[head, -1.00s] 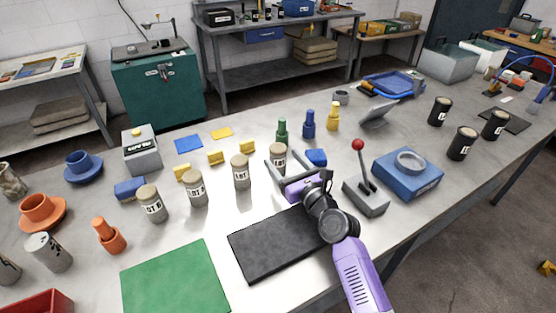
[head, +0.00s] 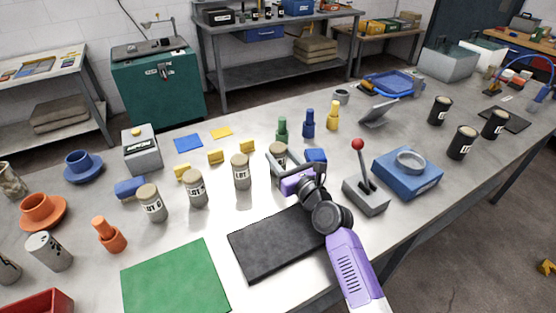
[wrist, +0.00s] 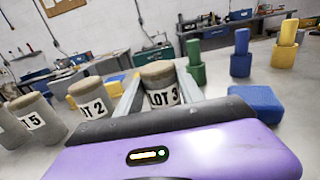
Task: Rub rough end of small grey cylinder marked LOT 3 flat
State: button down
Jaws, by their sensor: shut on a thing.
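The small grey cylinder marked LOT 3 (wrist: 160,88) stands upright between my fingers in the wrist view, its label facing me and its brownish top uncovered. In the head view the same cylinder (head: 279,150) is partly hidden by my gripper (head: 283,158). My gripper (wrist: 160,95) is shut on it, one finger on each side. I cannot tell whether its base touches the table. A black rectangular pad (head: 268,247) with a dull surface lies flat nearer me, partly under my arm in the picture.
Similar grey cylinders (head: 241,172) stand in a row to the left. A blue block (head: 317,156) sits close to the gripper's right. A grey lever box (head: 366,196) and a blue box with a ring (head: 407,172) stand right. A green mat (head: 175,283) lies left of the pad.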

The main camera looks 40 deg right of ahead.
jog(key=shift+r, duration=0.15)
notch_tip(320, 180, up, 20)
jog(key=p, duration=0.6)
